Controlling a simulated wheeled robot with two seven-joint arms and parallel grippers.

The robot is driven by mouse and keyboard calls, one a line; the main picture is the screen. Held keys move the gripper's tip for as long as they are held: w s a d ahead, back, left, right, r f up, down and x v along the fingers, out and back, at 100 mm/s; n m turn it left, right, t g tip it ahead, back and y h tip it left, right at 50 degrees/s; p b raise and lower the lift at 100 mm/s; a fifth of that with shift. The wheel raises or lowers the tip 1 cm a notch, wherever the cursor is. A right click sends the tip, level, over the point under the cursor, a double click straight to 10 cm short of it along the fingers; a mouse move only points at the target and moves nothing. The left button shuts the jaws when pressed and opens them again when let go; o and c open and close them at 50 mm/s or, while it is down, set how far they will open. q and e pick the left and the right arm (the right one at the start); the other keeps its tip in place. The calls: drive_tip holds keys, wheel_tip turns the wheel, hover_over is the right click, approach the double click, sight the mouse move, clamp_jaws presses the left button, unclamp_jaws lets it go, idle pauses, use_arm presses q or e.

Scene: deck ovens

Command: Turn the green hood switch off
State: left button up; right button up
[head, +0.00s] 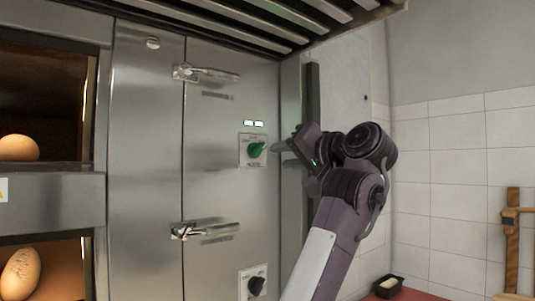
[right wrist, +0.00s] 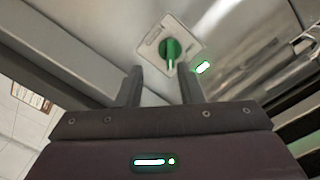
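The green hood switch (head: 257,149) is a rotary knob on a pale square plate on the steel oven front. Its grip slants up to the right in the head view. It also shows in the right wrist view (right wrist: 171,50), ahead of the fingertips. My right gripper (head: 279,146) is just right of the knob in the head view. In the right wrist view its two fingers (right wrist: 159,70) stand apart with nothing between them. They appear short of the knob; contact is not visible. My left gripper is out of view.
Lit indicators (head: 254,123) sit above the switch. A black knob (head: 257,286) is lower on the panel, and latch handles (head: 207,229) stick out. The slatted hood (head: 250,18) hangs overhead. Open ovens at left hold bread (head: 19,148). A small black tin (head: 388,286) stands low at right.

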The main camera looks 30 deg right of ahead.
sight(262, 149)
drive_tip(key=w+p, duration=0.1)
drive_tip(key=w, duration=0.1)
drive_tip(key=w+r+p, duration=0.1)
drive_tip(key=w+p, duration=0.1)
drive_tip(key=w+r+p, duration=0.1)
drive_tip(key=w, duration=0.1)
drive_tip(key=shift+a, duration=0.25)
drive_tip(key=shift+w+f+p, duration=0.15)
drive_tip(key=shift+w+p, duration=0.2)
drive_tip(key=shift+w, duration=0.15)
drive_tip(key=shift+c, duration=0.2)
clamp_jaws()
